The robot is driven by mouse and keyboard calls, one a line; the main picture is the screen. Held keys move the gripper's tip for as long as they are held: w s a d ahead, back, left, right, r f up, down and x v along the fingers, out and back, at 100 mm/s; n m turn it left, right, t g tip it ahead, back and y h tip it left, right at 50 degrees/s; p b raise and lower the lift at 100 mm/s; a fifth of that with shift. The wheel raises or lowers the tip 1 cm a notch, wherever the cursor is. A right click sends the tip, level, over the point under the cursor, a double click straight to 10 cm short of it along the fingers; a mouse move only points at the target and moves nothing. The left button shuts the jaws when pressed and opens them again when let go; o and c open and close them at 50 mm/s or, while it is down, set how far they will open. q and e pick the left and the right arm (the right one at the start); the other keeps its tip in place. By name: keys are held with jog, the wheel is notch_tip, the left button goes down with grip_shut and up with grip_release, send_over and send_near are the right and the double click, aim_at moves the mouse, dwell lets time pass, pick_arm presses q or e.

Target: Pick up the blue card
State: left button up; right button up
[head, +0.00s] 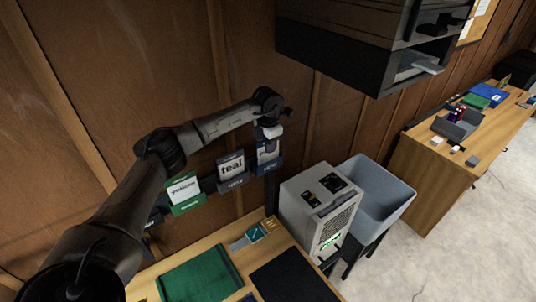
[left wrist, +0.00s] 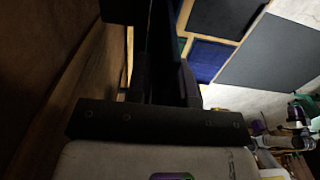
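A dark blue card (head: 267,148) stands in the right-hand holder of the wall row, with a dark label strip below it. My left gripper (head: 268,131) is directly over this card and hides its upper part. In the left wrist view the left gripper's fingers (left wrist: 160,85) are dark, with a dark, thin upright shape (left wrist: 160,45) between them. I cannot tell whether the fingers touch it. My right gripper is not in view.
Below are a desk with a green mat (head: 200,277) and dark mat (head: 296,278), a grey box unit (head: 318,208) and a grey bin (head: 378,193). A dark cabinet (head: 350,50) hangs at upper right.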

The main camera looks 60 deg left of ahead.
pick_arm(q)
grip_shut()
